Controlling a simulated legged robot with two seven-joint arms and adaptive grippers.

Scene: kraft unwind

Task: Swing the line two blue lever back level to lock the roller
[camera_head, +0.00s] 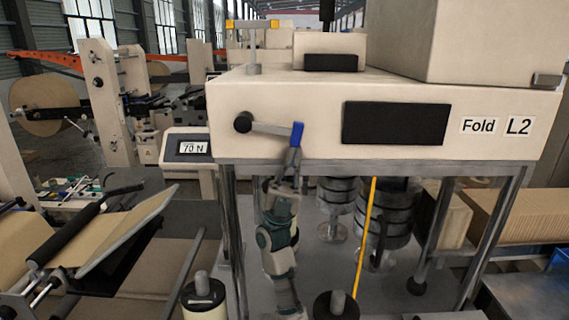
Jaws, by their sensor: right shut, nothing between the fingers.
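The line two lever has a grey bar (270,128) and a blue grip (297,134) at its right end. Its black pivot knob (243,123) is on the cream front of the machine labelled "Fold L2" (497,126). The bar lies close to level, its right end slightly lower than the pivot. My right gripper (293,156) comes up from below, its shut fingers just under the blue grip. I cannot tell whether they touch it. Nothing shows between the fingers. My left gripper is not in view.
A dark panel (396,123) is on the machine front, right of the lever. A display reading 70 N (193,148) stands at the left. Metal legs (233,240) and a yellow rod (365,235) stand below the machine. A kraft roll (42,105) is far left.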

